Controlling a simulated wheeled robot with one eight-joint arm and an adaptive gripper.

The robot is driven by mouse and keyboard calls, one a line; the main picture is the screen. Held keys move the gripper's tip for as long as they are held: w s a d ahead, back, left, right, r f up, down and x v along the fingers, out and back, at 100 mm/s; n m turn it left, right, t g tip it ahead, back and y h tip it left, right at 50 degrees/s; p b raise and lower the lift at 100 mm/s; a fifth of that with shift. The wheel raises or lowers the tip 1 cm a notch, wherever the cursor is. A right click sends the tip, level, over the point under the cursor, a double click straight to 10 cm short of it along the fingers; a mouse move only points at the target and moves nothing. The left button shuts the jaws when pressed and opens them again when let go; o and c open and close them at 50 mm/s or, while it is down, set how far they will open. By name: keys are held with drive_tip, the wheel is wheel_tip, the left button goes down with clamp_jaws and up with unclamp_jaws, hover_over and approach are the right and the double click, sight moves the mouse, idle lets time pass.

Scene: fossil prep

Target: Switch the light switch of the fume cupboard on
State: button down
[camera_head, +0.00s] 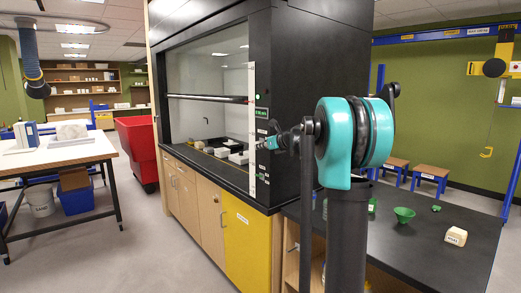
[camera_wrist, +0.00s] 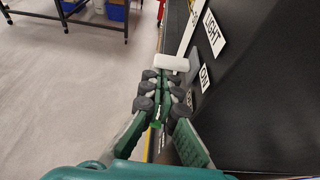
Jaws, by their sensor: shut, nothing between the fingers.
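The black fume cupboard (camera_head: 290,75) stands in the middle of the head view, its front post carrying a green-lit panel (camera_head: 260,112). In the wrist view, a white LIGHT label (camera_wrist: 212,34) and an ON label (camera_wrist: 204,78) sit on the dark panel at right. A small white block (camera_wrist: 172,62) shows just beyond my fingertips; I cannot tell whether it is the switch's moving part or whether I touch it. My gripper (camera_wrist: 163,88) is shut and empty, left of the ON label. In the head view my arm partly covers the post's lower part, so the switch is unclear there.
A black bench (camera_head: 455,232) with a green funnel (camera_head: 404,214) and a labelled block (camera_head: 456,236) is at right. A yellow cabinet door (camera_head: 246,238) is under the cupboard.

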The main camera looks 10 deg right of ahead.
drive_tip(key=shift+a+r+m+y, duration=0.1)
drive_tip(key=shift+r+m+y, duration=0.35)
drive_tip(key=shift+m, duration=0.35)
